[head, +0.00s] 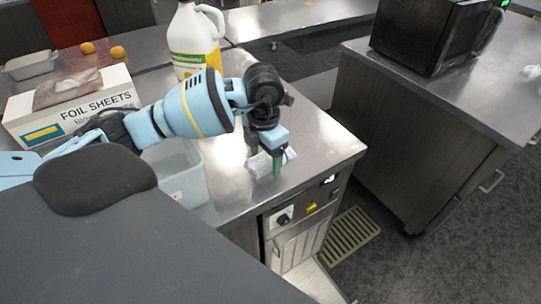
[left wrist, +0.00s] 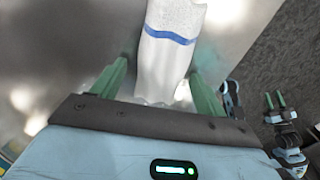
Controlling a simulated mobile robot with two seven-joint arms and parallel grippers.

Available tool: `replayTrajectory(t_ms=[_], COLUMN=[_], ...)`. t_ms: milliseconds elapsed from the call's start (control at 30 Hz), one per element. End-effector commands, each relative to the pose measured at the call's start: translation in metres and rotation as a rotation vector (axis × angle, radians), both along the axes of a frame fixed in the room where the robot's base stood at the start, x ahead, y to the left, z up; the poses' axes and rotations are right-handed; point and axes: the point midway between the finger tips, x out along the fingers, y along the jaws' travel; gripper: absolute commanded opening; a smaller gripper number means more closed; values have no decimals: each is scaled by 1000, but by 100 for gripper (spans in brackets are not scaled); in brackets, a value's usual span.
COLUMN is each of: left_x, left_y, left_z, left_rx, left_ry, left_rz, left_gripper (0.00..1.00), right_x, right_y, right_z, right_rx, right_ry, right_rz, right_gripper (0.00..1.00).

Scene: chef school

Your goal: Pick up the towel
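The towel (head: 262,164) is a small white cloth lying on the steel counter near its front right corner. In the left wrist view the towel (left wrist: 168,45) is white with a blue stripe and runs lengthwise between my fingers. My left gripper (head: 265,160) points down over the towel. In the left wrist view its green fingers stand apart on either side of the towel, with gaps to its edges. My right gripper (left wrist: 275,101) shows at the right of the left wrist view, its green fingers apart and empty; it is not in the head view.
A pale bin (head: 182,181) stands left of the towel. A foil sheets box (head: 72,107) and a jug (head: 194,42) of yellow liquid are further back. The counter's front edge is close to the towel. A microwave (head: 425,35) sits on another counter.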

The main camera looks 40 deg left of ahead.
Motion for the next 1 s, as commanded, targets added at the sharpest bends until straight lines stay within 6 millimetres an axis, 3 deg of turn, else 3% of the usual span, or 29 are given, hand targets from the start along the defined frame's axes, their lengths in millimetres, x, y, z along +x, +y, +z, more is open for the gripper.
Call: replayTrajectory(t_ms=[33, 333, 667, 1000], left_x=[0, 0, 0, -6], left_y=[0, 0, 0, -6], left_z=[0, 1, 4, 36], left_rx=[0, 0, -1, -1], left_ry=[0, -1, -2, 0], left_rz=[0, 0, 0, -5], left_gripper=[66, 29, 29, 29], right_x=[0, 0, -1, -3], right_y=[0, 0, 0, 0], right_z=[0, 0, -1, -4], right_rx=[0, 0, 0, 0], right_ry=[1, 1, 2, 8], right_rz=[0, 0, 0, 0], right_gripper=[36, 36, 36, 36])
